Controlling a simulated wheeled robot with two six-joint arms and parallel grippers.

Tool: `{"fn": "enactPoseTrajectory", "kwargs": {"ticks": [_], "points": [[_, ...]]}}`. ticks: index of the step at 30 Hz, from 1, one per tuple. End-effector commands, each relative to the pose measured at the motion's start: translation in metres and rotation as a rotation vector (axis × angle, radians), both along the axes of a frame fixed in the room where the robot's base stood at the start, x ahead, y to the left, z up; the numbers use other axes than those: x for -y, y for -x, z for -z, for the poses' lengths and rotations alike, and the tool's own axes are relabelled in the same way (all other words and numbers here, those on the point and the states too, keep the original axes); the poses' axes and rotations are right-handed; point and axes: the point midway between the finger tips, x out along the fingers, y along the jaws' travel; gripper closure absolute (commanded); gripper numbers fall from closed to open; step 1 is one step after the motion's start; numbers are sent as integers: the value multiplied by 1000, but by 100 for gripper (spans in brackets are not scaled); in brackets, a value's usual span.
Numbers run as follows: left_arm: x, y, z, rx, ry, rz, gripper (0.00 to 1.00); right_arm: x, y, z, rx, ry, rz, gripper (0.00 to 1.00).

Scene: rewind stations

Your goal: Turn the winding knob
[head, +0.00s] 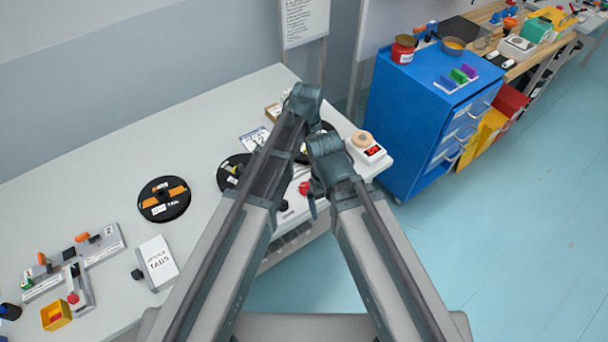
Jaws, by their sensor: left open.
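A rewind station stands at the right part of the bench, with a black reel (227,177) on its left and another dark reel (329,127) mostly behind my arms. A small black knob (283,205), which looks like the winding knob, sits near the bench's front edge, just right of my left arm. A red button (304,187) is beside it. My left gripper (314,199) seems to be the small dark part between the arms, right of the knob and apart from it. It is open and largely covered by arm links. My right gripper does not show.
The bench (110,205) carries a loose black reel with an orange band (164,199), a white labelled box (158,261) and a splicing fixture (90,247). A blue cabinet (405,120) stands beyond; floor is clear.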

Motion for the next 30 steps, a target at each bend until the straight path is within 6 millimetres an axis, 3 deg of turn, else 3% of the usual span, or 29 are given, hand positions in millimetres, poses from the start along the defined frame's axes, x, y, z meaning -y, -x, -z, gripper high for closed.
{"fn": "enactPoseTrajectory", "kwargs": {"ticks": [11,30], "points": [[0,0,13,0,0,-1,9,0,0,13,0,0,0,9],[0,0,99,0,0,-1,9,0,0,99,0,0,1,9]]}}
